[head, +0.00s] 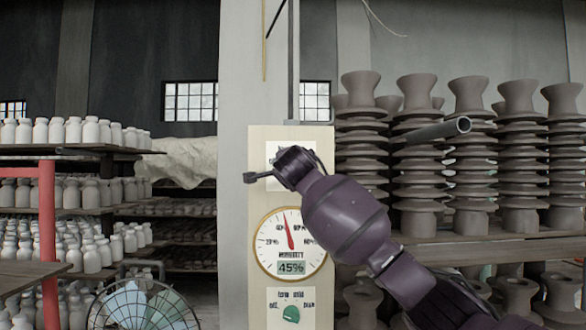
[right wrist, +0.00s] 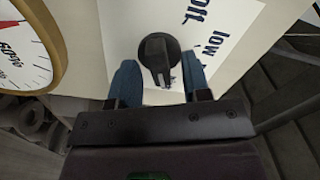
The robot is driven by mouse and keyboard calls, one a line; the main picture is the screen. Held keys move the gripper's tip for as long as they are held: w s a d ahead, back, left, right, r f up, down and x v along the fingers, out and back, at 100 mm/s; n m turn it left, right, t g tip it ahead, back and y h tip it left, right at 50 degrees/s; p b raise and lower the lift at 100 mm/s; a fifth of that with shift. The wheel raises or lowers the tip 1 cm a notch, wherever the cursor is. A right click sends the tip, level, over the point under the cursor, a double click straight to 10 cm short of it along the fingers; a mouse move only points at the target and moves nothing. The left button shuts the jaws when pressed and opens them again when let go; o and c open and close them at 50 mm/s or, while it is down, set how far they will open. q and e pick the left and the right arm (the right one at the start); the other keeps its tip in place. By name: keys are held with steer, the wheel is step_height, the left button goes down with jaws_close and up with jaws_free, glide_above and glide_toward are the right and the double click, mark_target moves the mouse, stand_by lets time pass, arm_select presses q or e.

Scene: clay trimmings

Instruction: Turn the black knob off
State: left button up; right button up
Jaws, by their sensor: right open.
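The black knob (right wrist: 158,52) stands on a white label plate (right wrist: 225,22) in the right wrist view. The words "off" and "low" are printed above it and to its right. My right gripper (right wrist: 160,80) is open, with one blue finger on each side of the knob's near part. I cannot tell whether they touch it. In the head view my right gripper (head: 280,170) is in front of the upper plate of the cream panel (head: 258,150) and hides the black knob. My left gripper is not in view.
A round humidity gauge (head: 268,240) with a 45% display sits below my right gripper. A green knob (head: 291,314) is lower on the panel. Shelves of pale bottles (head: 75,130) stand left, stacked clay pieces (head: 418,150) right, and a fan (head: 140,305) at lower left.

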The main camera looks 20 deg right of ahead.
jaws_close()
